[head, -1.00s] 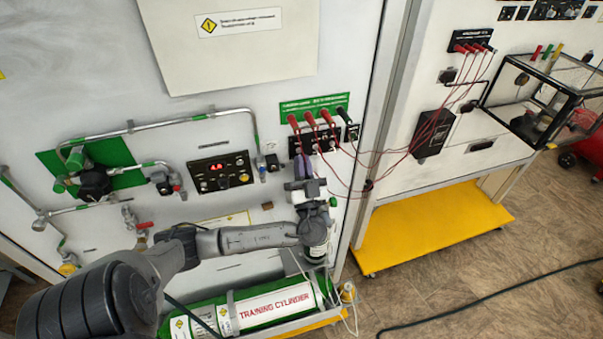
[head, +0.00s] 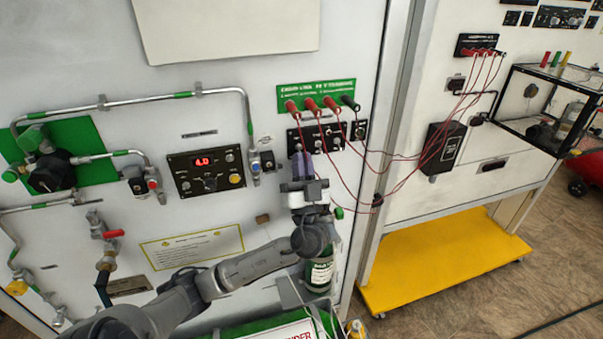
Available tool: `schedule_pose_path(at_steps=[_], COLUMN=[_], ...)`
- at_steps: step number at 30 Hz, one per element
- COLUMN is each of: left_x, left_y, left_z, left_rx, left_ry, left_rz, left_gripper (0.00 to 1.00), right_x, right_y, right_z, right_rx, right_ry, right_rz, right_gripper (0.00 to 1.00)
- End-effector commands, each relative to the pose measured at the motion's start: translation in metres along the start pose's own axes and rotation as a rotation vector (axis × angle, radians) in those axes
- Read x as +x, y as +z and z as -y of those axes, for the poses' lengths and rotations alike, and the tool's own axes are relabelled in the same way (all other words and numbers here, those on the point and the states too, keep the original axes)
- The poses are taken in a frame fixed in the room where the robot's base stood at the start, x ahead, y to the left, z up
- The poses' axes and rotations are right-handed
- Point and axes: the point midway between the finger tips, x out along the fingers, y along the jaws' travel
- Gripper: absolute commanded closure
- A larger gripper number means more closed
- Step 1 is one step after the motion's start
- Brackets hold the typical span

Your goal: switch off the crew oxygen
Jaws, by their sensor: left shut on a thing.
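A black switch panel (head: 331,136) sits on the white wall under a green label (head: 316,94). Red guarded levers or plugs (head: 310,104) stand in a row above it, with a black one at the right end. My left gripper (head: 302,163) points up at the lower left of this panel. Its purple-grey fingers are shut on a small control there, which they hide. The lettering is too small to show which control is the crew oxygen. My right gripper is not in view.
Red leads (head: 372,156) hang close to the right of my gripper and run to the right-hand board. A display panel (head: 206,172), pipes and a red-handled valve (head: 113,233) are on the left. A green cylinder (head: 262,324) lies below my arm.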

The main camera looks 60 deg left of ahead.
Motion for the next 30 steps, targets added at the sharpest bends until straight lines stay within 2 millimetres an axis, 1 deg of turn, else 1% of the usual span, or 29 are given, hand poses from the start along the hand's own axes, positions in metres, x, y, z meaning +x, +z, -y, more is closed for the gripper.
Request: schedule_pose_path(at_steps=[1,16,17,24,30], left_x=[-0.0044,-0.0029,-0.0029,-0.0017,-0.001], left_y=[0.0026,-0.0002,-0.0002,-0.0006,-0.0008], left_z=[-0.0033,-0.001,-0.0009,0.0004,0.001], left_rx=[0.002,0.001,0.001,0.0,0.0], left_ry=[0.013,0.009,0.008,0.003,0.0], left_rz=[-0.001,-0.008,-0.008,-0.008,-0.008], left_gripper=[1.0,1.0,0.91,0.68,0.67], right_x=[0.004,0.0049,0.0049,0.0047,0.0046], right_y=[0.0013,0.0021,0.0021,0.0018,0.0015], right_z=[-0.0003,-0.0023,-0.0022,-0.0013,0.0], right_rx=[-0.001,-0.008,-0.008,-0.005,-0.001], right_ry=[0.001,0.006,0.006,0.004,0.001], right_rz=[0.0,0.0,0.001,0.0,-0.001], right_gripper=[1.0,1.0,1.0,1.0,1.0])
